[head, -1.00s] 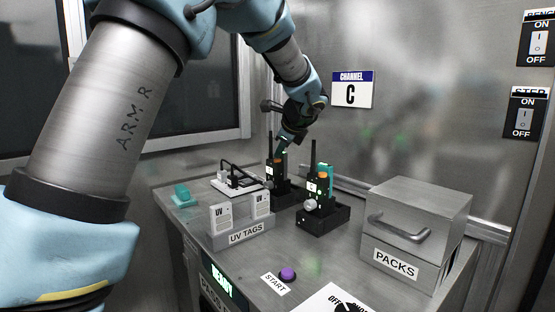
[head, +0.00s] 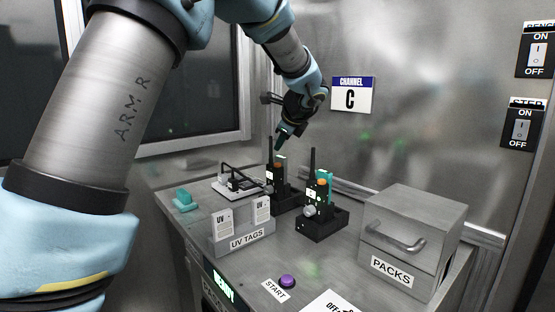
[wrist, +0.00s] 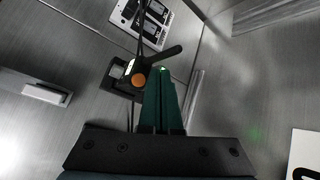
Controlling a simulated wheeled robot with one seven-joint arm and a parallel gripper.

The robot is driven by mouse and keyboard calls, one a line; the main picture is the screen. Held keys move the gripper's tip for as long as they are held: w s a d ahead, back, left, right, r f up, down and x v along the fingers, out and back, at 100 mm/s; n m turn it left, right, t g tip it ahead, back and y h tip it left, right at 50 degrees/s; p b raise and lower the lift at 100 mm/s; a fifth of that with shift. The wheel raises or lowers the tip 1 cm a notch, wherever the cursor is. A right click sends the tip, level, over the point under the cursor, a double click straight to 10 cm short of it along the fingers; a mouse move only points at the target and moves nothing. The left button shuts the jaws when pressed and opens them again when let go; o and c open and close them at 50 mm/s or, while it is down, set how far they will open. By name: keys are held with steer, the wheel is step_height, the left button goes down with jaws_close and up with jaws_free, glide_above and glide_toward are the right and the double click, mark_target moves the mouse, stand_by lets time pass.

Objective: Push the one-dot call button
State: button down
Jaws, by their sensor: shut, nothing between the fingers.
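Two black handheld radios stand upright in black docks on the metal bench: the left radio (head: 278,183) and the right radio (head: 319,195). Each has an antenna and an orange knob; teal shows at the right one's side. My gripper (head: 281,147) is shut and empty, pointing down just above the left radio. In the wrist view, my teal fingertips (wrist: 163,70) are together beside a radio's orange knob (wrist: 138,80); a small light spot shows at their tip. I cannot tell whether they touch the radio. No one-dot button can be made out.
A UV TAGS holder (head: 243,237) stands in front of the left radio. A PACKS box (head: 410,240) with a handle is at the right. A purple START button (head: 287,281) is near the front edge. A CHANNEL C sign (head: 352,95) hangs on the wall behind.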

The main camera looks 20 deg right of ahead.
step_height(320, 180, up, 3)
steer(key=shift+f+p, duration=0.15)
steer(key=shift+p, duration=0.7)
steer(key=shift+a, duration=0.1)
steer(key=s+a+f+n+g+y+p, duration=0.1)
steer(key=a+f+n+g, duration=0.3)
steer(key=a, duration=0.6)
steer(key=s+a+f+n+p, duration=0.1)
steer(key=a+f+n, duration=0.1)
steer(key=a+n, duration=0.6)
steer(key=s+a+f+n+g+p, duration=0.1)
steer(key=s+a+f+n, duration=0.2)
steer(key=s+a+n, duration=0.4)
steer(key=s+a+f+n+g+p, duration=0.1)
steer(key=s+a+n, duration=0.6)
steer(key=a, duration=0.7)
step_height(320, 180, down, 2)
steer(key=s+g, duration=0.1)
steer(key=s, duration=0.1)
steer(key=shift+s+f+g+h, duration=0.2)
steer(key=shift+s+g+h, duration=0.1)
steer(key=shift+h, duration=0.1)
